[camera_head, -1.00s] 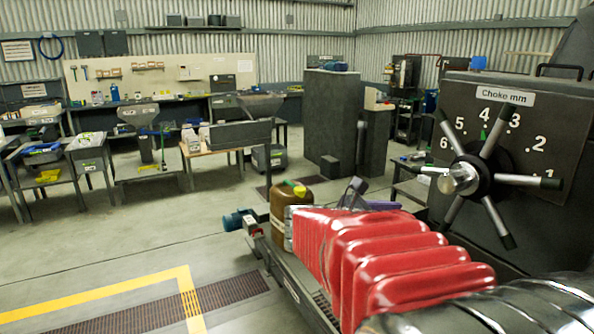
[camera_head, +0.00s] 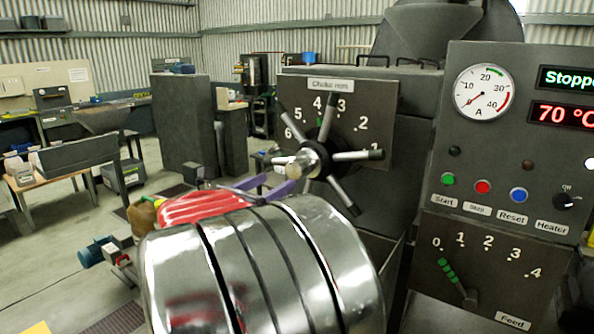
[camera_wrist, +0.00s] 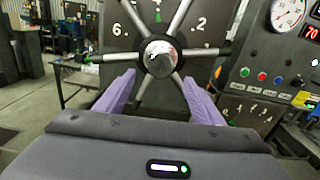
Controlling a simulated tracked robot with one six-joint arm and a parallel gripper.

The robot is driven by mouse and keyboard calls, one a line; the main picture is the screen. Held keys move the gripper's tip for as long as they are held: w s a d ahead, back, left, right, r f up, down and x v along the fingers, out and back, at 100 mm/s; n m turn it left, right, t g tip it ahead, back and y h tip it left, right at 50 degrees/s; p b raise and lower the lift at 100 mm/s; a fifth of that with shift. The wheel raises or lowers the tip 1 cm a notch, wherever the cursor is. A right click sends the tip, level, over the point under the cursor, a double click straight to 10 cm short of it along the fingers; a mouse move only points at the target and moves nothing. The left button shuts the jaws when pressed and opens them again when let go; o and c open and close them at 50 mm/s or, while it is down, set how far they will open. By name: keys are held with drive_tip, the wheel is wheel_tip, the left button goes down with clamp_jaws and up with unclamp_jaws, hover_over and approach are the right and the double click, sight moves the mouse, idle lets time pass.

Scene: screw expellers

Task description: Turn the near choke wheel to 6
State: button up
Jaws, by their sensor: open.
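The choke wheel (camera_head: 318,155) is a dark hub with a shiny knob and several metal spokes with dark tips. It stands in front of a dark panel marked "Choke mm" with numbers 1 to 6. A small green mark (camera_head: 320,122) shows below the 4. The wheel also fills the top middle of the wrist view (camera_wrist: 160,58). My gripper (camera_wrist: 159,78) is open, its two purple fingers left and right of the hub and slightly below it. It also shows in the head view (camera_head: 279,183), just below and left of the knob. I cannot tell whether the fingers touch the spokes.
To the right stands a control panel (camera_head: 500,150) with a gauge, displays, coloured buttons and a feed lever (camera_head: 457,283). A brown jug (camera_head: 143,216) and a blue motor (camera_head: 97,251) are at the lower left. Open floor and workbenches lie at the left.

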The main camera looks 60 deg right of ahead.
sight(294, 172)
drive_tip(key=d, duration=0.4)
drive_tip(key=s+d, duration=0.1)
drive_tip(key=d, duration=0.7)
drive_tip(key=shift+s, duration=0.4)
drive_tip(key=shift+c, duration=0.5)
drive_tip(key=c, duration=1.4)
drive_tip(key=shift+s, duration=0.1)
